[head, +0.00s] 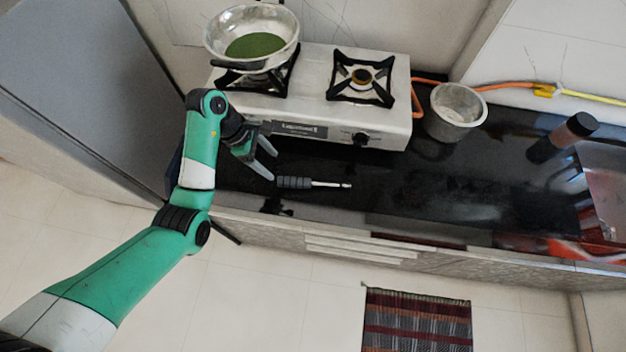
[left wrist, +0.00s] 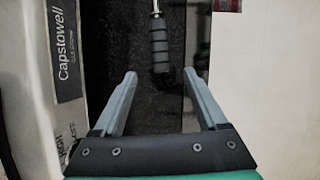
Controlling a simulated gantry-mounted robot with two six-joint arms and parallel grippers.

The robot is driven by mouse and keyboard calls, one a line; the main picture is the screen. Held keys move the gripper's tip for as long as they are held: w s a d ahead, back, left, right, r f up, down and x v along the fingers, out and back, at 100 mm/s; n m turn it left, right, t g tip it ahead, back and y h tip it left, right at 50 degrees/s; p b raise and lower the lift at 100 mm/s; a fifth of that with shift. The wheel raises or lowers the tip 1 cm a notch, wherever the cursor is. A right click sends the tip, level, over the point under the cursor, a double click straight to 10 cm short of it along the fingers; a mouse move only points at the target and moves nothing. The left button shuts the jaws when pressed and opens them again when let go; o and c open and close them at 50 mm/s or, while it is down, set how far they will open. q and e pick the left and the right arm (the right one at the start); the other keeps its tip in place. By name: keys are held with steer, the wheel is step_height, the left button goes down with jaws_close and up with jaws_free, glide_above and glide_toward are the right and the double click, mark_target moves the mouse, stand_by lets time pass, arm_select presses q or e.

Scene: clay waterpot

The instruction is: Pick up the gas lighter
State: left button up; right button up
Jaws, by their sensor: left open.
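The gas lighter (head: 296,183) lies on the black counter in front of the stove. It has a dark ribbed handle at its left end and a thin light metal rod pointing right. My left gripper (head: 268,163) is open and empty, just left of and slightly behind the handle. In the left wrist view the lighter's handle (left wrist: 159,50) shows beyond the open fingers of the left gripper (left wrist: 160,78), roughly between their lines and apart from them. The rod runs out at the top edge of that view. My right gripper is not in view.
A two-burner stove (head: 312,92) stands behind the lighter, with a metal pan (head: 222,32) of green content on its left burner. The counter (head: 400,190) right of the lighter is clear.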

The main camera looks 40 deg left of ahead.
arm_select(q)
steer(key=b, duration=0.5)
glide_above(292, 180)
steer(key=s+a, duration=0.2)
steer(key=f, duration=0.5)
steer(key=shift+w+a+f, duration=0.15)
steer(key=shift+a+f, duration=0.05)
steer(key=shift+f, duration=0.15)
steer(key=shift+w+d+f, duration=0.1)
steer(key=b+x, duration=0.1)
steer(key=x, duration=0.1)
steer(key=b+x, duration=0.1)
steer(key=x, duration=0.2)
steer(key=shift+w+d, duration=0.2)
steer(key=shift+d, duration=0.2)
steer(key=shift+f, duration=0.15)
steer(key=shift+c, duration=0.2)
jaws_close()
